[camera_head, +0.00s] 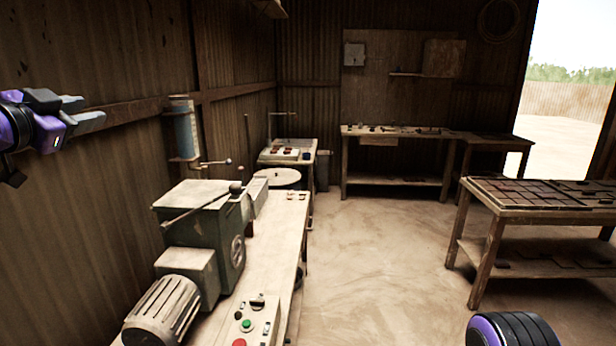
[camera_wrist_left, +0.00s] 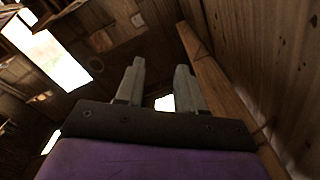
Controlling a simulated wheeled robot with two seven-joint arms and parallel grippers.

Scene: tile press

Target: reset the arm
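My left gripper (camera_head: 90,112) is raised at the far left of the head view, near the corrugated wall and clear of the bench. In the left wrist view its two grey fingers (camera_wrist_left: 160,72) stand apart with nothing between them, so it is open and empty. The green press machine (camera_head: 205,230) stands on the bench, below and to the right of the left gripper. A purple and black part of my right arm (camera_head: 515,330) shows at the bottom right; its gripper is out of view.
The bench (camera_head: 285,225) carries a control box (camera_head: 250,325) with red and green buttons. A table with rows of tiles (camera_head: 520,192) stands at the right. Another table (camera_head: 400,133) stands by the back wall. The floor (camera_head: 380,260) between them is clear.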

